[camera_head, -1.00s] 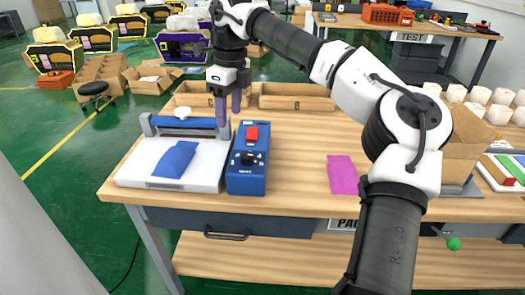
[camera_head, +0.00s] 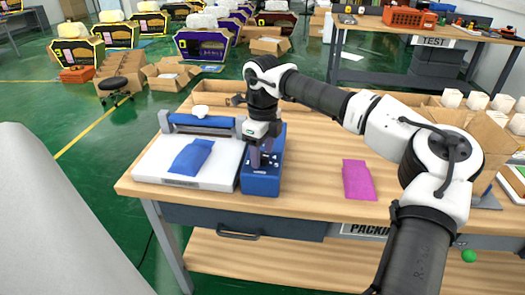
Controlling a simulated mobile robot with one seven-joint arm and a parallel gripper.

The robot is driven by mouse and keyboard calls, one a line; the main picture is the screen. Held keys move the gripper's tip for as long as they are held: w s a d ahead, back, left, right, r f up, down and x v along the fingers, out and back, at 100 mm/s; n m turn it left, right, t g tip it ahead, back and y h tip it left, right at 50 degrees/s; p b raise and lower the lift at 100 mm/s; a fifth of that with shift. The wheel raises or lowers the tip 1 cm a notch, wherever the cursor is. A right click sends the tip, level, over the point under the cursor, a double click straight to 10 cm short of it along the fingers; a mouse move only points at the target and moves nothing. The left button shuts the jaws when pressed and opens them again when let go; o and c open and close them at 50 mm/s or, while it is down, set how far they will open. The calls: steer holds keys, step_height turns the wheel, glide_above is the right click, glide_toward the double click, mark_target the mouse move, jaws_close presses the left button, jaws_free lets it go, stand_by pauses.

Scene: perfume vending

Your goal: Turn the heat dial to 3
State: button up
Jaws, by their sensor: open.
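The blue control box (camera_head: 262,182) stands on the wooden table, right beside the white heat sealer. Its heat dial is largely hidden behind my gripper in this view; the number it points to cannot be read. My gripper (camera_head: 258,163) points down over the top of the box, with its fingers at the dial area. The fingers are open. Whether they touch the dial or stand around it cannot be told.
The white sealer (camera_head: 150,165) has a blue bar and a blue pouch (camera_head: 191,157) lying on it. A magenta sheet (camera_head: 358,180) lies flat to the right on the packing table (camera_head: 310,185). Cardboard boxes (camera_head: 478,140) and white items stand at the right. The table's middle is clear.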

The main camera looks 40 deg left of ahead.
steer(key=shift+f, duration=0.25)
steer(key=c, duration=1)
steer(key=shift+o, duration=0.2)
